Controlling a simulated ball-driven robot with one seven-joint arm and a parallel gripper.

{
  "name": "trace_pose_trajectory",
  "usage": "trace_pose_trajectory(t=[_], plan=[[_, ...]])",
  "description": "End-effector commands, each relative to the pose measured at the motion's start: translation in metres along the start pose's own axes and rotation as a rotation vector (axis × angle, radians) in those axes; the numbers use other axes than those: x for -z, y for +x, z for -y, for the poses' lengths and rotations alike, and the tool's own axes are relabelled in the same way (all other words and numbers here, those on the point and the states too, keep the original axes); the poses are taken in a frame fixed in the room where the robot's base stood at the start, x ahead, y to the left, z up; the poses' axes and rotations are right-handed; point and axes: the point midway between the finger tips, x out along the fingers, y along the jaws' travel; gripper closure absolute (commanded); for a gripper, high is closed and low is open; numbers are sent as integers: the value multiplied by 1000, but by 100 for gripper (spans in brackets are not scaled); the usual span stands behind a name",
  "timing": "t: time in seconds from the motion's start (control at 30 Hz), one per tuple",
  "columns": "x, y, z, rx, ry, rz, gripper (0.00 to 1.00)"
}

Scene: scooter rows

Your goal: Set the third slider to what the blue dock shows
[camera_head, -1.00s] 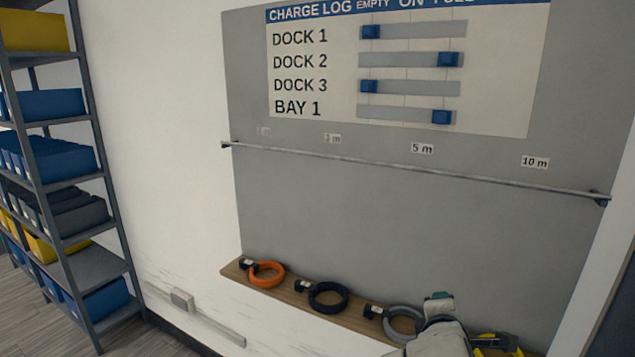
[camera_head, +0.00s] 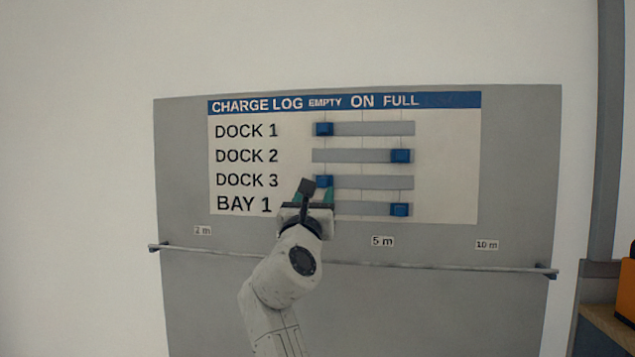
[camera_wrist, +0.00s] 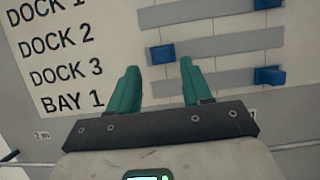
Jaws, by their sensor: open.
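The third slider is the DOCK 3 row of the charge log board (camera_head: 344,114). Its blue knob (camera_head: 324,181) stands at the left, EMPTY end of its grey track (camera_head: 375,182). My gripper (camera_head: 318,191) is open in front of the board, at the DOCK 3 and BAY 1 rows, overlapping the knob's lower edge. In the wrist view the DOCK 3 knob (camera_wrist: 161,54) appears between and just beyond the teal fingertips (camera_wrist: 159,68). I see no contact, and the remaining gap is unclear. The blue dock is not in view.
The DOCK 1 knob (camera_head: 324,129) is at the left; the DOCK 2 knob (camera_head: 400,156) and BAY 1 knob (camera_head: 399,209) are toward the right. A metal rail (camera_head: 430,266) crosses below, with length labels above it. An orange object (camera_head: 626,290) stands at the right edge.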

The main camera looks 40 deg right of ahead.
Motion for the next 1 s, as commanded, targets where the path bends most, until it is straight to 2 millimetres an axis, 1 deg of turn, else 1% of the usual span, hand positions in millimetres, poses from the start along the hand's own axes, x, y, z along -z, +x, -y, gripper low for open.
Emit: trace_pose_trajectory(t=[0.03, 0.1, 0.3, 0.5, 0.77, 1.0], plan=[[-2, 11, 1, 3, 0, -2, 51], [-2, 24, 1, 3, 0, -1, 51], [0, 50, 1, 2, 1, -2, 51], [1, 60, 0, 1, 1, -2, 51], [1, 60, 0, 1, 3, -2, 51], [1, 60, 0, 0, 3, -2, 74]])
